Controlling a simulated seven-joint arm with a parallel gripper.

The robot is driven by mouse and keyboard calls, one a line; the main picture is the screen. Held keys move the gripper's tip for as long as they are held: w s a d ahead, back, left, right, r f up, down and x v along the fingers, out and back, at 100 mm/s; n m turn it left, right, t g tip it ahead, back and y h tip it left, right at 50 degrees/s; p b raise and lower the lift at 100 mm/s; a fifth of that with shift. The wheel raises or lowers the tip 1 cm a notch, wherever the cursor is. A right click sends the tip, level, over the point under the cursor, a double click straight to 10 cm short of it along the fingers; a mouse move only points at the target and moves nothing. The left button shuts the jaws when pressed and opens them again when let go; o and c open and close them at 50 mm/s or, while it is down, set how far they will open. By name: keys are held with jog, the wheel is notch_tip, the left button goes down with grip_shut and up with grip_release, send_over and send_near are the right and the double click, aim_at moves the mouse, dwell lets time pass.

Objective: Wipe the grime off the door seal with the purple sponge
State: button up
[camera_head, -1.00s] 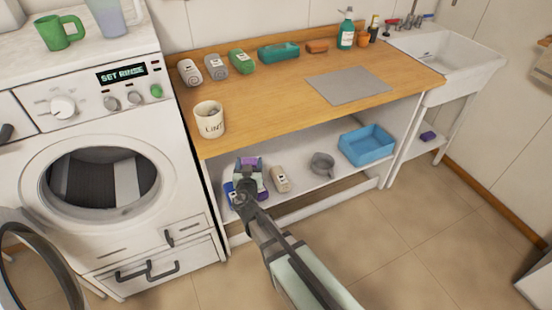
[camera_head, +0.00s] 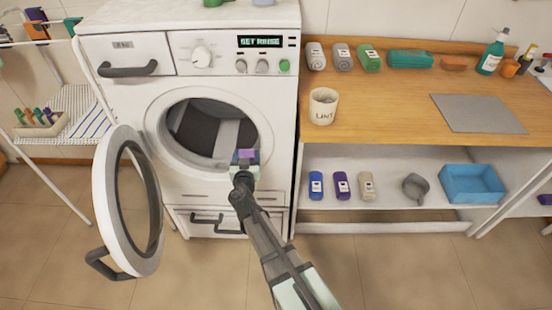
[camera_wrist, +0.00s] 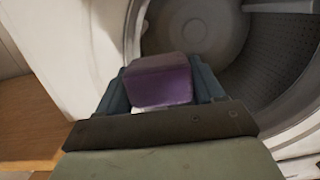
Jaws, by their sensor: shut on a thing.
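My gripper (camera_head: 245,165) is shut on the purple sponge (camera_head: 246,154), in front of the lower right of the washing machine's round opening. In the wrist view the sponge (camera_wrist: 162,82) sits between both fingers, with the opening and metal drum (camera_wrist: 195,28) behind it. The door seal lies around the opening (camera_head: 165,128); its lower right part is hidden behind my gripper and sponge in the head view. I cannot make out grime on it, nor whether the sponge touches it. The washer door (camera_head: 107,205) stands wide open to the left.
A wooden counter (camera_head: 400,100) with a LINT cup (camera_head: 323,106) stands right of the washer. Its lower shelf holds several bottles, a grey scoop (camera_head: 416,187) and a blue basin (camera_head: 472,184). A drying rack (camera_head: 80,105) is at left. The floor in front is clear.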

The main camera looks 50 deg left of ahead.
send_over(223, 166)
notch_tip(223, 166, down, 4)
jog(key=shift+f, duration=3.05)
jog(key=shift+f, duration=1)
